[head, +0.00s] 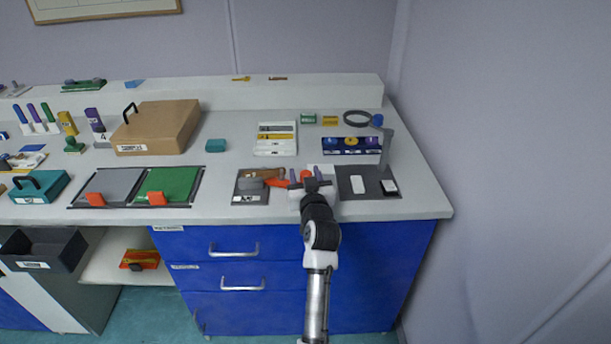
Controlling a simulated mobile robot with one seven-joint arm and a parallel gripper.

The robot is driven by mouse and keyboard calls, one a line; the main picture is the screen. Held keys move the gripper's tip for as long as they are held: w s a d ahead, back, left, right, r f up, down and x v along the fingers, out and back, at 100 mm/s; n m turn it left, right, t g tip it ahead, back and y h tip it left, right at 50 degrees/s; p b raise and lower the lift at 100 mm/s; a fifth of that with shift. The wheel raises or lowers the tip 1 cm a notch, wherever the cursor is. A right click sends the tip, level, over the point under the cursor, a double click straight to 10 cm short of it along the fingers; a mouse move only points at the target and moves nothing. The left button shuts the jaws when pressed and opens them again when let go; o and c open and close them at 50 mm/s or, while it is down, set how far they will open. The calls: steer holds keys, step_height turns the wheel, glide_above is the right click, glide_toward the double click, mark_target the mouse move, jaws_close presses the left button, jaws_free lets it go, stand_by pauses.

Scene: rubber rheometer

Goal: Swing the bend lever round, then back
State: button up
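My gripper (312,184) is over the front right part of the counter, at a small white-based fixture (328,170). An orange piece (277,182) sticks out to the left of my gripper, and a purple piece shows beside it. This orange piece may be the bend lever; I cannot tell for sure. My gripper and wrist hide much of the fixture. I cannot tell whether the fingers are open or shut, or whether they touch anything.
A dark pad (358,193) with a grey upright post (386,149) stands right of my gripper. Behind are a white rack (262,148) and a blue panel (341,147). Bare counter (232,211) lies along the front.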

steer(key=s+d+b, duration=0.2)
steer(key=s+b, duration=0.1)
steer(key=s, duration=1)
steer(key=shift+s+b, duration=0.35)
